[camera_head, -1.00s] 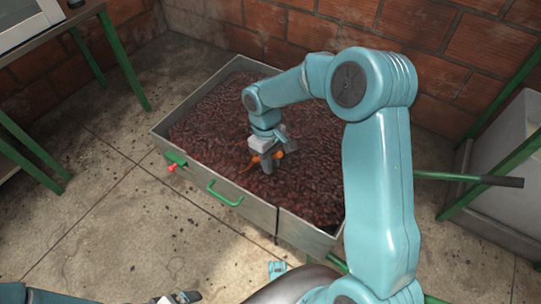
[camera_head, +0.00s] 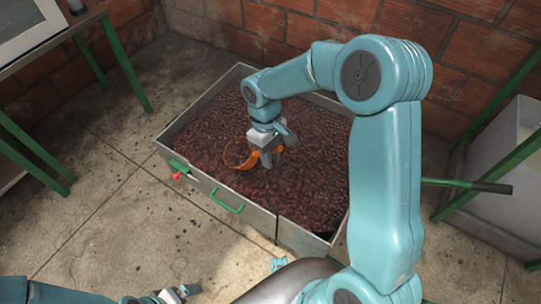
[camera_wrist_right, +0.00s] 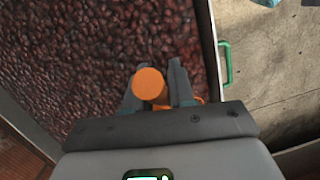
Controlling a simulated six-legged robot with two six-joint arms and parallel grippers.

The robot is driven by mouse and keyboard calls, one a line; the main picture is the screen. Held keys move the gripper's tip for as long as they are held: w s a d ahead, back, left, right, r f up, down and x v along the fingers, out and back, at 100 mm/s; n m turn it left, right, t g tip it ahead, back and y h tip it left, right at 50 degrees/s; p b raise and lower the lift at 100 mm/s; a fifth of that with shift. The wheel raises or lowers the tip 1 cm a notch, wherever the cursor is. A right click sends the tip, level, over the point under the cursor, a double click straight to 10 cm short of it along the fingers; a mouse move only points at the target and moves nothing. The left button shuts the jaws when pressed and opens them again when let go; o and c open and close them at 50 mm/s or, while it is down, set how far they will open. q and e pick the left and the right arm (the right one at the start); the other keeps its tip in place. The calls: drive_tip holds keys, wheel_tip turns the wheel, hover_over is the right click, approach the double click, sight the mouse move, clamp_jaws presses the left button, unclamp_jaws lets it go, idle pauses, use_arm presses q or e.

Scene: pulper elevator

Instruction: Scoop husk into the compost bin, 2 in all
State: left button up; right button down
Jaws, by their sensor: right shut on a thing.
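My right gripper (camera_head: 272,155) is shut on an orange scoop (camera_head: 241,157) over the husk-filled metal bin. In the right wrist view the scoop's round orange end (camera_wrist_right: 150,84) sits between the fingers, and the rest of it is mostly hidden. The dark red-brown husk (camera_head: 310,135) fills the grey box (camera_head: 252,217). The scoop is at or just above the husk surface; I cannot tell whether it holds any husk. My left gripper (camera_head: 180,294) is low at the bottom left, away from the box, with its fingers too small to judge. I cannot identify the compost bin for sure.
The box has a green handle (camera_head: 227,201) and a red knob (camera_head: 177,176) on its front. A pale container (camera_head: 500,165) in a green frame stands at right. A green-legged table (camera_head: 50,48) is at upper left. The concrete floor (camera_head: 110,215) at left is open.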

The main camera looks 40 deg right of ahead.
drive_tip(key=shift+r+p, duration=3.9)
drive_tip(key=shift+r, duration=1.5)
drive_tip(key=shift+f, duration=0.15)
drive_tip(key=f+y+b, duration=0.1)
drive_tip(key=y, duration=0.1)
drive_tip(key=d+f+t+y+b, duration=0.1)
drive_tip(key=f+y+b, duration=0.1)
drive_tip(key=f+y, duration=0.1)
drive_tip(key=shift+s+d+n+y+b, duration=0.2)
drive_tip(key=shift+d+n+y+b, duration=0.1)
drive_tip(key=shift+d+b, duration=0.1)
